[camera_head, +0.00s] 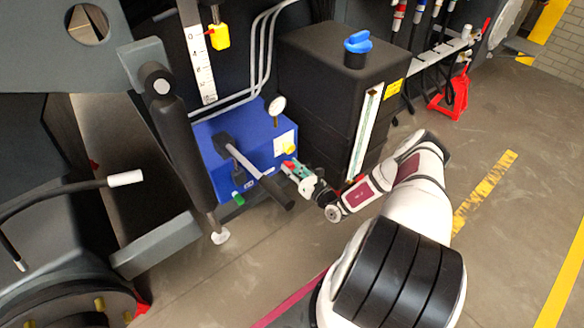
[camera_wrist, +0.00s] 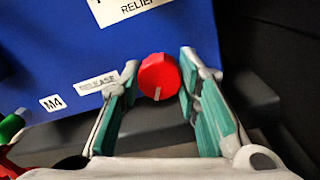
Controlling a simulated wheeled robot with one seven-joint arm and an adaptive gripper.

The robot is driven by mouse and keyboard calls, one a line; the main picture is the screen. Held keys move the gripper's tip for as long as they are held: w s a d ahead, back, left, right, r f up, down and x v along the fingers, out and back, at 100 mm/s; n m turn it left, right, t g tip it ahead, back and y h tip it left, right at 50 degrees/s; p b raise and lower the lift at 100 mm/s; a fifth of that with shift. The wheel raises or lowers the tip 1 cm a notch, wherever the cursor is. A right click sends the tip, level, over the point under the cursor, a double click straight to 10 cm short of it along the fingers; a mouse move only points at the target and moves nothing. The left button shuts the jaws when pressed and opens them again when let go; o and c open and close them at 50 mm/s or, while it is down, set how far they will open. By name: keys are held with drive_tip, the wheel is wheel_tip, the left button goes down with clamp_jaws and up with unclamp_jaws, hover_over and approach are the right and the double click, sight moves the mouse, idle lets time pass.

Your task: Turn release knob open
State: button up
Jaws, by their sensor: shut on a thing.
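The release knob (camera_wrist: 158,76) is red and round, with a pale mark at its lower edge in the wrist view. It sits on the front of the blue box (camera_wrist: 60,60), beside a white label reading RELEASE (camera_wrist: 97,84). In the head view the knob shows as a small red spot (camera_head: 287,166) at the box's lower right. My gripper (camera_head: 291,171) reaches it from the lower right. Its green-padded fingers (camera_wrist: 159,68) stand on both sides of the knob and are shut on it. The knob's face shows; its contact with the pads is partly hidden.
A black lever (camera_head: 250,168) sticks out in front of the blue box. A dark tank with a blue cap (camera_head: 357,42) stands at right, close to my arm. A green-tipped fitting (camera_wrist: 10,127) is at the wrist view's left. Floor (camera_head: 500,200) at right is free.

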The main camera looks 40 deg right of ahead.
drive_tip(key=n+p, duration=0.1)
drive_tip(key=n, duration=0.4)
drive_tip(key=shift+p, duration=0.3)
drive_tip(key=shift+n, duration=0.4)
drive_tip(key=o, duration=1.1)
drive_tip(key=shift+o, duration=0.2)
drive_tip(key=s, duration=1.2)
drive_tip(key=shift+d, duration=0.35)
